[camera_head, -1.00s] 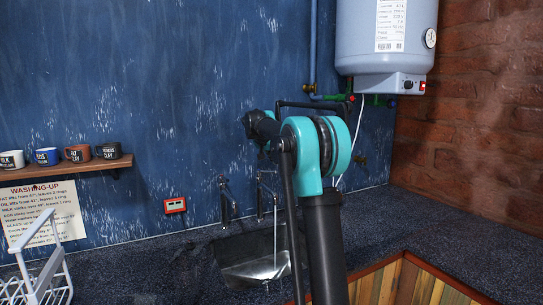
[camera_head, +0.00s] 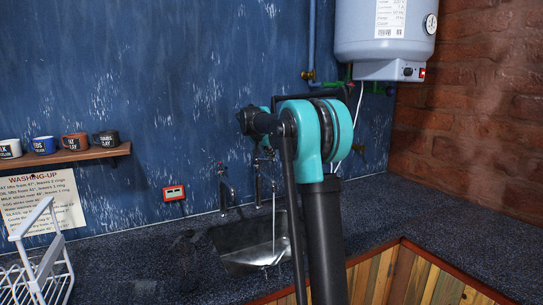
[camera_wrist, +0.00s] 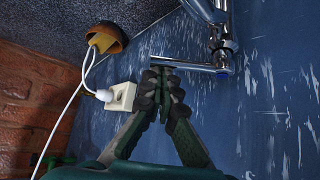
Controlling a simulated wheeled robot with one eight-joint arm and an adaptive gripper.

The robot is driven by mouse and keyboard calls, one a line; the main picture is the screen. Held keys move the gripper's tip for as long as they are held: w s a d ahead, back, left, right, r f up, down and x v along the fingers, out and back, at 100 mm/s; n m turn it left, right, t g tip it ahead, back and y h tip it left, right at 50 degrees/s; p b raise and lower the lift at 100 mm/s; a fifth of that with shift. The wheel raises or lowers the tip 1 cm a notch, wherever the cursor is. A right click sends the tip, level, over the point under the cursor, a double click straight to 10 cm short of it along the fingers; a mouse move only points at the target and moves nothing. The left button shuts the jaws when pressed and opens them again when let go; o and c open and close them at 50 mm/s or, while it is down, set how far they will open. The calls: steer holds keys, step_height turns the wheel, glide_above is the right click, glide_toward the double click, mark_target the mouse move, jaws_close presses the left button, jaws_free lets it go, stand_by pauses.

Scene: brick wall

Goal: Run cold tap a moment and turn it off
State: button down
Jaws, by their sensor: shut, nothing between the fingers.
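Two chrome taps stand at the back of the sink (camera_head: 240,248) in the head view, a left tap (camera_head: 228,190) and a right tap (camera_head: 259,188). A thin stream of water (camera_head: 274,225) falls from the right tap into the sink. In the wrist view, which looks upside down, a chrome tap (camera_wrist: 217,38) with a blue mark has a straight lever (camera_wrist: 195,66) pointing left. My gripper (camera_wrist: 160,68) is shut and empty, its tips at the lever's free end. I cannot tell whether they touch. My arm hides the gripper's tips in the head view.
A white rack (camera_head: 38,265) stands at the left of the counter. A shelf (camera_head: 85,154) with several mugs and a red-framed box (camera_head: 174,193) are on the wall. A water heater (camera_head: 385,35) hangs above right. A white socket (camera_wrist: 122,97) with a cable is beside my gripper.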

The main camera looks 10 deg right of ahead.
steer(key=shift+a, duration=0.1)
steer(key=m+g, duration=0.1)
steer(key=s+a+m+g+h, duration=0.1)
steer(key=m, duration=0.1)
steer(key=s+a+m+g+h, duration=0.1)
steer(key=m, duration=0.1)
steer(key=shift+a, duration=0.25)
steer(key=shift+s+a+m, duration=0.15)
steer(key=shift+a+m, duration=0.15)
steer(key=shift+a, duration=0.1)
stand_by(0.4)
